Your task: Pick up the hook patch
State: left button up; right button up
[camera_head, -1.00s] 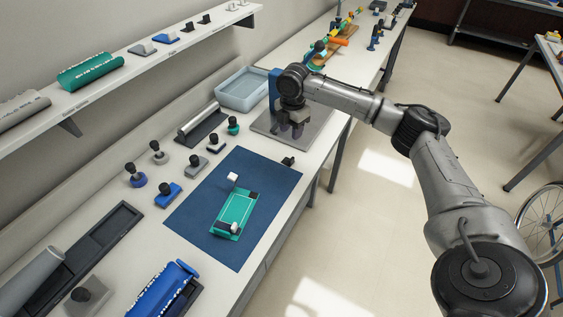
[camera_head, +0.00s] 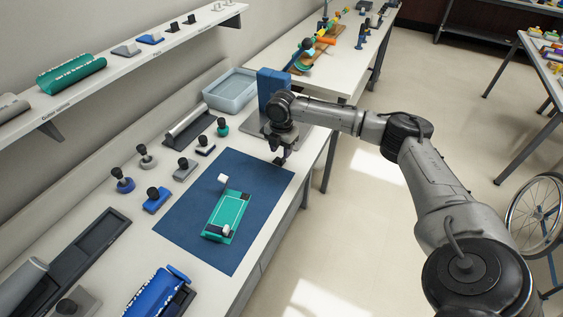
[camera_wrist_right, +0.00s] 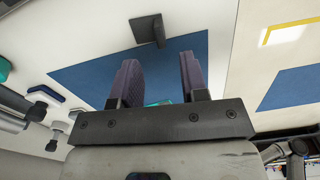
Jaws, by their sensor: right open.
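The hook patch appears to be the small dark piece with a raised tab (camera_wrist_right: 147,30) in the right wrist view. It rests at the edge of the blue mat, just beyond my fingertips and roughly in line with the gap between them. In the head view only a small dark bit shows under the gripper, and I cannot separate it clearly from the fingers. My right gripper (camera_head: 283,150) is open and empty, low over the mat's far corner; its two fingers also show in the wrist view (camera_wrist_right: 157,60). My left gripper is not in view.
The blue mat (camera_head: 185,225) carries a green board (camera_head: 227,216) with white blocks. Several black-knobbed tools, including a blue one (camera_head: 156,200), stand left of the mat. A pale blue tray (camera_head: 230,92) and a blue block (camera_head: 272,85) stand behind. A shelf (camera_head: 130,58) overhangs the left.

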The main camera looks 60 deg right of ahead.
aim_at(282, 159)
notch_tip(282, 159, down, 5)
jog(key=shift+s+f+b, duration=0.1)
jog(key=shift+b, duration=0.75)
grip_shut()
